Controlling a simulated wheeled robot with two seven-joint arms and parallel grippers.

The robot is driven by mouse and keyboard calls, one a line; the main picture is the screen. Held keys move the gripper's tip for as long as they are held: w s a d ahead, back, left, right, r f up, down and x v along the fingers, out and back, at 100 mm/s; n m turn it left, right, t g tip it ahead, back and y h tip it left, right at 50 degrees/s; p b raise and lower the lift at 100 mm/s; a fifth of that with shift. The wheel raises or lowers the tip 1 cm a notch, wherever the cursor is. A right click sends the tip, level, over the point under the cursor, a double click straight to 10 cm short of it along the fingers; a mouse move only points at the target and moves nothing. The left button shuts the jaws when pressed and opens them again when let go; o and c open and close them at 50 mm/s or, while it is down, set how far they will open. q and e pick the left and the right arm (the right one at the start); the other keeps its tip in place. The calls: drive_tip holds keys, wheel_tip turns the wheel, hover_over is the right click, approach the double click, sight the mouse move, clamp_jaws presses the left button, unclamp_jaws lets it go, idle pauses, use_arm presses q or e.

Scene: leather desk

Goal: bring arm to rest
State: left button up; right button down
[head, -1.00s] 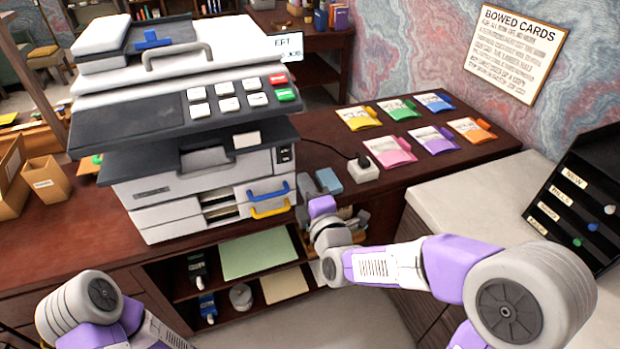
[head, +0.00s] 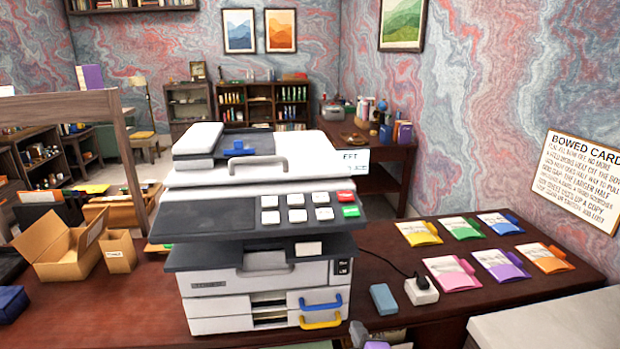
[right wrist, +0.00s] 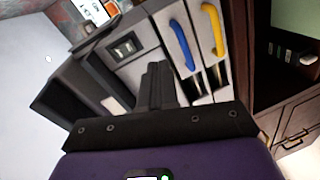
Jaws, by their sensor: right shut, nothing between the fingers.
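My right gripper (head: 358,332) shows only in part at the bottom edge of the head view, low in front of the desk and right of the copier's drawers. In the right wrist view its dark fingers (right wrist: 158,78) are together with nothing between them. Behind them in that view are the copier's drawer fronts with a blue handle (right wrist: 182,45) and a yellow handle (right wrist: 212,30). I cannot tell the gap between the fingers and the copier. My left arm and gripper are out of view.
The copier (head: 265,230) stands on the dark red desk (head: 130,310). A blue-grey block (head: 383,299) and a white socket box (head: 421,291) lie right of it, with several coloured folders (head: 453,273) beyond. An open cardboard box (head: 70,250) is at left. A pale counter (head: 560,325) is lower right.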

drive_tip(key=s+f+m+g+p, duration=0.1)
drive_tip(key=s+f+m+g, duration=0.35)
drive_tip(key=f, duration=0.65)
drive_tip(key=s+f+m+g+p, duration=0.1)
drive_tip(key=s+f+m+g, duration=0.35)
drive_tip(key=f, duration=0.65)
drive_tip(key=s+a+f+m+g+y+p, duration=0.1)
drive_tip(key=s+f+m+g, duration=0.2)
drive_tip(key=s+f+m, duration=0.2)
drive_tip(key=s+a+f+m+g+y+p, duration=0.1)
drive_tip(key=s+f+m+g, duration=0.2)
drive_tip(key=s, duration=0.7)
wheel_tip(320, 180, down, 2)
drive_tip(key=shift+a+m, duration=0.25)
drive_tip(key=shift+m, duration=0.95)
